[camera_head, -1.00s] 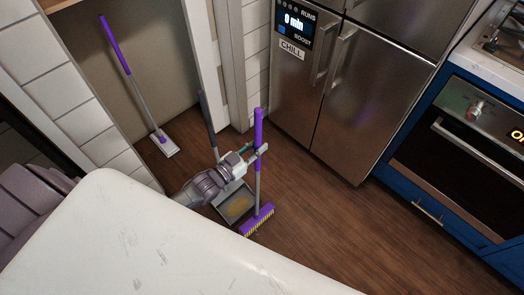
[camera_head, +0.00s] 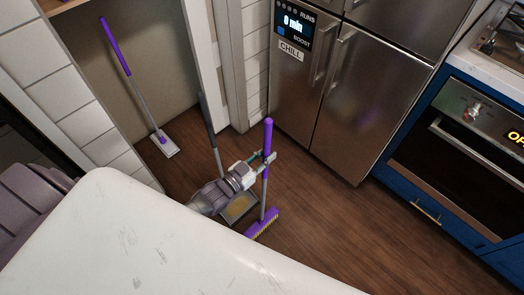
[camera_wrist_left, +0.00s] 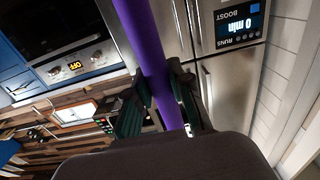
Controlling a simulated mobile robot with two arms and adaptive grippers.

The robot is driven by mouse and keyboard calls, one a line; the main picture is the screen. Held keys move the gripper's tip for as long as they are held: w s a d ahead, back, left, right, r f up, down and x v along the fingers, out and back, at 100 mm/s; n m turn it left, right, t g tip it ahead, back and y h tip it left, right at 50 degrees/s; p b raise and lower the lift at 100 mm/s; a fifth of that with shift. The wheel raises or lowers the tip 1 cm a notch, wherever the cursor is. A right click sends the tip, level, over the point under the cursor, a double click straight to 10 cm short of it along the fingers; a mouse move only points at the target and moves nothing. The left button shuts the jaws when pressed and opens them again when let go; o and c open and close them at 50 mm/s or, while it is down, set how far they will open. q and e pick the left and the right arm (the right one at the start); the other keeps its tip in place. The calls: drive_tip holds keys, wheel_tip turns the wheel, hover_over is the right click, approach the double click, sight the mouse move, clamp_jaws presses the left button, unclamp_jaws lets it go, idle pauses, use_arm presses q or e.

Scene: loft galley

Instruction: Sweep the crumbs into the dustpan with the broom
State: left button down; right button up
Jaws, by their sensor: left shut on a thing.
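My left gripper (camera_head: 262,160) is shut on the purple grip of the broom (camera_head: 267,139). In the left wrist view the purple handle (camera_wrist_left: 148,50) passes between the two fingers of my left gripper (camera_wrist_left: 158,108). The broom stands nearly upright, its purple head with yellow bristles (camera_head: 262,223) at the floor. The grey dustpan (camera_head: 252,208) lies on the floor just left of the broom head, partly hidden by my arm. A yellowish patch, seemingly crumbs (camera_head: 238,205), shows in the pan. Its dark long handle (camera_head: 208,120) rises behind my arm. My right gripper is not seen.
A white countertop (camera_head: 130,240) fills the lower left, close to my arm and the broom head. A purple-handled mop (camera_head: 115,45) leans in the alcove. The steel fridge (camera_head: 365,100) and blue oven cabinet (camera_head: 420,195) stand behind and right. The wooden floor (camera_head: 320,220) between is clear.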

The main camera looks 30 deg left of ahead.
use_arm(q)
drive_tip(key=shift+s+d+p, duration=0.85)
drive_tip(key=shift+s+d, duration=1.2)
drive_tip(key=shift+d, duration=3.65)
drive_tip(key=w+a+b, duration=0.1)
drive_tip(key=w+a, duration=0.2)
drive_tip(key=a, duration=0.5)
drive_tip(key=w+a+b, duration=0.1)
drive_tip(key=w+a, duration=0.1)
drive_tip(key=a, duration=0.6)
drive_tip(key=shift+w, duration=0.4)
drive_tip(key=shift+d, duration=0.1)
wheel_tip(320, 180, up, 6)
drive_tip(key=p, duration=0.5)
drive_tip(key=shift+r, duration=0.1)
